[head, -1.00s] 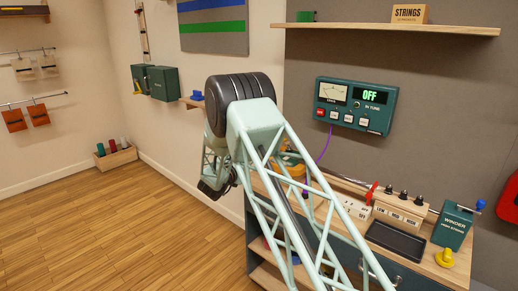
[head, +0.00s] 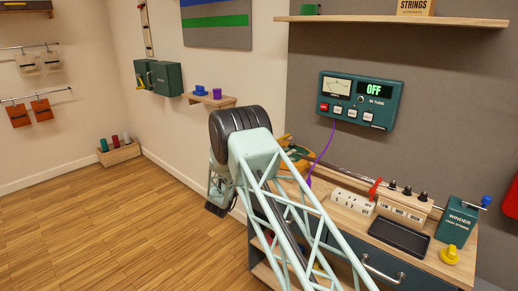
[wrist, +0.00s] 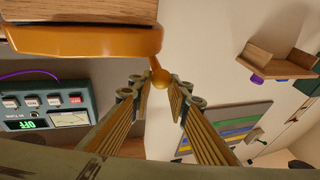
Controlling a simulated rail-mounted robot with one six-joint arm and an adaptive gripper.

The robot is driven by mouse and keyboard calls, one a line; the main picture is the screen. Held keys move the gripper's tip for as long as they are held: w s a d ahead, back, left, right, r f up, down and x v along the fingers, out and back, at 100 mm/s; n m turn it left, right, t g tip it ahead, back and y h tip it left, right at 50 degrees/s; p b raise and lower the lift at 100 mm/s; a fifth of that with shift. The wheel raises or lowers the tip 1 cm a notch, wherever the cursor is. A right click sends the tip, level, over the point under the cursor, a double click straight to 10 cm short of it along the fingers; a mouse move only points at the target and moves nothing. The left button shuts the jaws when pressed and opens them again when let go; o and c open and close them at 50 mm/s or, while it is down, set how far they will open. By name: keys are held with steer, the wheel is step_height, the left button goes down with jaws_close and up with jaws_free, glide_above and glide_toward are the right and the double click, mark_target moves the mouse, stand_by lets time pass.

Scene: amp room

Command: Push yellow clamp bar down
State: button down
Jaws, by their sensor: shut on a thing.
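In the wrist view, a small orange-yellow bar with a rounded end, the yellow clamp bar (wrist: 160,77), sits between the fingertips of my gripper (wrist: 157,93). My gripper is shut on its rounded end. A broad orange-yellow body (wrist: 80,41) spans the upper left beside it, and I cannot tell how the two join. In the head view, an orange-yellow part (head: 296,155) shows at the left end of the workbench, partly hidden by my arm. My fingers cannot be made out in the head view.
The workbench (head: 345,217) holds a black tray (head: 399,236), a green winder box (head: 456,224) and a yellow knob (head: 449,252). A green tuner (head: 360,100) reading OFF hangs on the wall, with a purple cable. Wall shelf (head: 213,100) is behind my arm.

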steer(key=shift+s+d+f, duration=0.1)
steer(key=shift+f, duration=1)
steer(key=c, duration=2.9)
jaws_free()
steer(key=o, duration=0.3)
steer(key=shift+f+y, duration=0.15)
steer(key=shift+y, duration=0.15)
steer(key=shift+o, duration=0.5)
steer(key=shift+w+r, duration=0.2)
steer(key=shift+r, duration=0.1)
steer(key=shift+r, duration=0.2)
steer(key=v, duration=1.2)
steer(key=shift+w+f, duration=0.1)
